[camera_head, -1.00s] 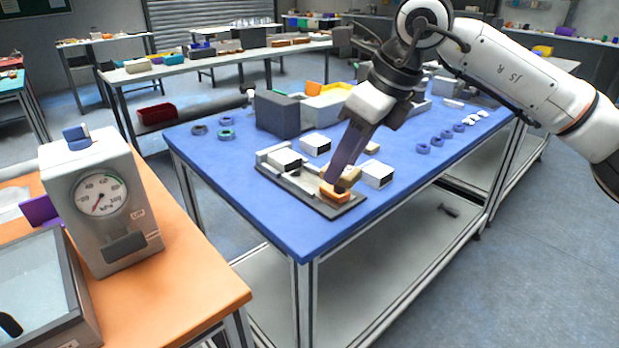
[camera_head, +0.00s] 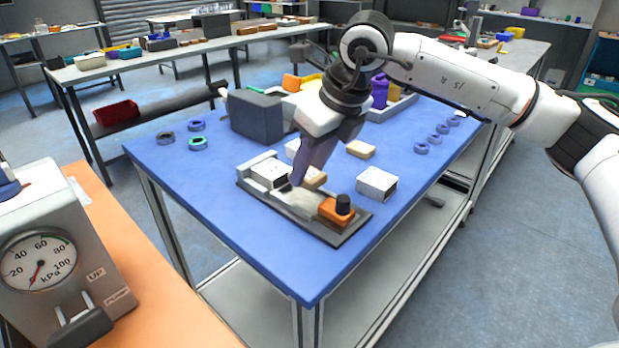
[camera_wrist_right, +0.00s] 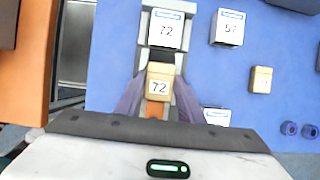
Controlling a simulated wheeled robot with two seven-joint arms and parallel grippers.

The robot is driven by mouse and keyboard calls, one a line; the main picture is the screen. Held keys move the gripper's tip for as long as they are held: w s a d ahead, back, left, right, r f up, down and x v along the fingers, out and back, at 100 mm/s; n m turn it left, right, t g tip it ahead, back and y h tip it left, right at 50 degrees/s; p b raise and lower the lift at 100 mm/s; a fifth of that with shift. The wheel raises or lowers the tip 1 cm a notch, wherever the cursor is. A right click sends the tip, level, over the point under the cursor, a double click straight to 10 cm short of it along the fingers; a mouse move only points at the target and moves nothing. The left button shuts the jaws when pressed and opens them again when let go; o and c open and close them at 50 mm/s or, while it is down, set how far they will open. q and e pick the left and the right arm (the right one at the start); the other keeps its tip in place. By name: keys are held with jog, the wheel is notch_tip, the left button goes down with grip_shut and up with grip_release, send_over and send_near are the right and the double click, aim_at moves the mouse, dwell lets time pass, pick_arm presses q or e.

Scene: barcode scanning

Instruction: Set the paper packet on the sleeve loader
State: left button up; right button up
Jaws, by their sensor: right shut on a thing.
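The sleeve loader (camera_head: 340,236) is a grey tray on the blue table. A white sleeve (camera_head: 268,174) marked 72 stands at its far end; it also shows in the right wrist view (camera_wrist_right: 166,31). An orange block with a black knob (camera_head: 335,211) is at its near end. My right gripper (camera_head: 298,182) is low over the loader's middle, between sleeve and block. It is shut on a tan paper packet (camera_wrist_right: 159,87) marked 72, in line with the sleeve. Whether the packet touches the loader I cannot tell. My left gripper is not in view.
White sleeves (camera_head: 376,184) stand beside the loader, one marked 57 (camera_wrist_right: 229,27). Another tan packet (camera_head: 361,149) lies to the right. A dark grey box (camera_head: 257,117) and several rings (camera_head: 198,143) are farther back. A gauge box (camera_head: 45,262) is at left.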

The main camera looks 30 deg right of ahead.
aim_at(313, 175)
notch_tip(313, 175, down, 3)
jog(key=shift+f+b, duration=0.6)
jog(key=shift+b, duration=0.1)
jog(key=o, duration=1.2)
jog(key=shift+s, duration=0.1)
jog(key=shift+r+p, duration=0.5)
jog(key=shift+p, duration=0.15)
jog(key=v, duration=1.2)
jog(key=shift+r, duration=0.2)
